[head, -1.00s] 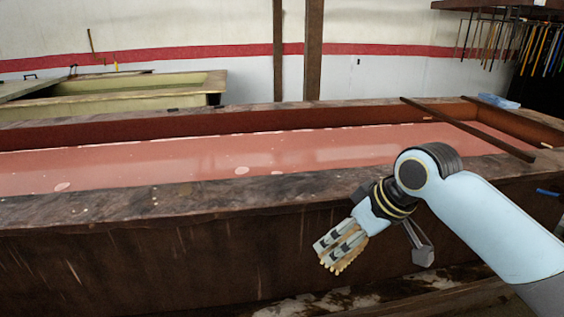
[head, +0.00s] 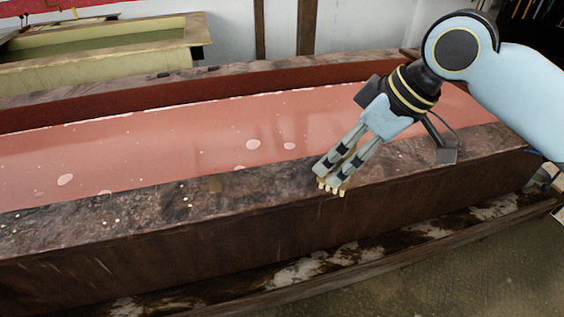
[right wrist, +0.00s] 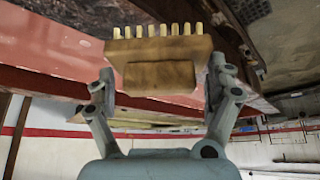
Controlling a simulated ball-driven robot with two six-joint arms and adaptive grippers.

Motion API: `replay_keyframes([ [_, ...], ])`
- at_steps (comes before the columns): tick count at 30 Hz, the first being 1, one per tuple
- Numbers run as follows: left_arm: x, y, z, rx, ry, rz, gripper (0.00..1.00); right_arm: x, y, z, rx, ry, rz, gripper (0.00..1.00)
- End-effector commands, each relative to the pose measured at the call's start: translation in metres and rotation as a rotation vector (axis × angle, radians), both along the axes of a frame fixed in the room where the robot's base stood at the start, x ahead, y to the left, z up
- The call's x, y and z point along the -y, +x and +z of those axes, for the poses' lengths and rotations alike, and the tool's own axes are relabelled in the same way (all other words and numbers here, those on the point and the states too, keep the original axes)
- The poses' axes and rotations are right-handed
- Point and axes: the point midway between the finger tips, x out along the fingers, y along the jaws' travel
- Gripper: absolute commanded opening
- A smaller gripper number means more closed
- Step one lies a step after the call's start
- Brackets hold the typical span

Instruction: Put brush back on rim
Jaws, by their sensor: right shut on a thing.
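My right gripper (head: 336,168) is shut on a wooden brush and points down at the near rim (head: 235,192) of the long vat. In the head view, the brush's pale bristles (head: 333,188) show at the fingertips, over the front edge of the rim. I cannot tell whether they touch it. In the right wrist view, the brush (right wrist: 160,62) is a tan block with a row of pale tufts, held between the two fingers of the gripper (right wrist: 163,82). My left gripper is not in view.
The vat holds pinkish-red liquid (head: 200,145) with a few pale spots. A second, yellowish tank (head: 100,65) stands behind at the left. The rim is rough and mostly bare left of my gripper. A stained wooden ledge (head: 300,272) runs along the floor in front.

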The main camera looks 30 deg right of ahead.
Motion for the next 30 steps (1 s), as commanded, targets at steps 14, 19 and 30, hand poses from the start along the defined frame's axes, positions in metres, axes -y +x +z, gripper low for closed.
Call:
replay_keyframes([
  [14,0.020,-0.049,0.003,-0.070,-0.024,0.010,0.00,0.011,0.095,-0.055,0.000,0.003,-0.003,0.44],
  [19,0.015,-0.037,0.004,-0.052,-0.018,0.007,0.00,0.015,0.113,-0.068,0.001,0.001,-0.001,0.44],
  [30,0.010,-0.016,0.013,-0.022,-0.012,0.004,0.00,0.015,0.115,-0.109,0.000,0.000,-0.001,0.44],
])
